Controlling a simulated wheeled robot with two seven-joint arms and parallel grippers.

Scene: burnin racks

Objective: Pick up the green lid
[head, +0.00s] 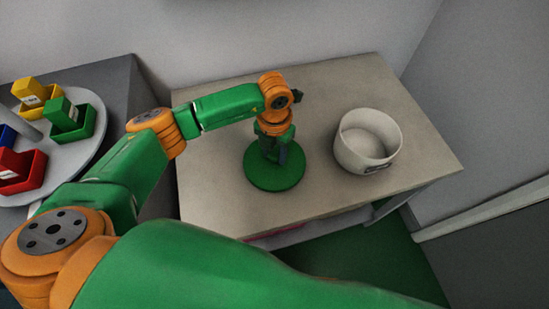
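The green lid (273,180) is a flat round disc on the beige table, left of a white pot. My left gripper (282,158) points down over the lid's middle. Its dark fingers hide the lid's centre, so any knob there is not visible. I cannot tell whether the fingers are open or shut, or whether they touch the lid. My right gripper is not in view.
The white open pot (367,142) stands on the right part of the beige table (335,83). At the left, a round grey tray (84,151) holds yellow, green, red and blue bins with blocks. The table's back is clear. Walls stand behind and at the right.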

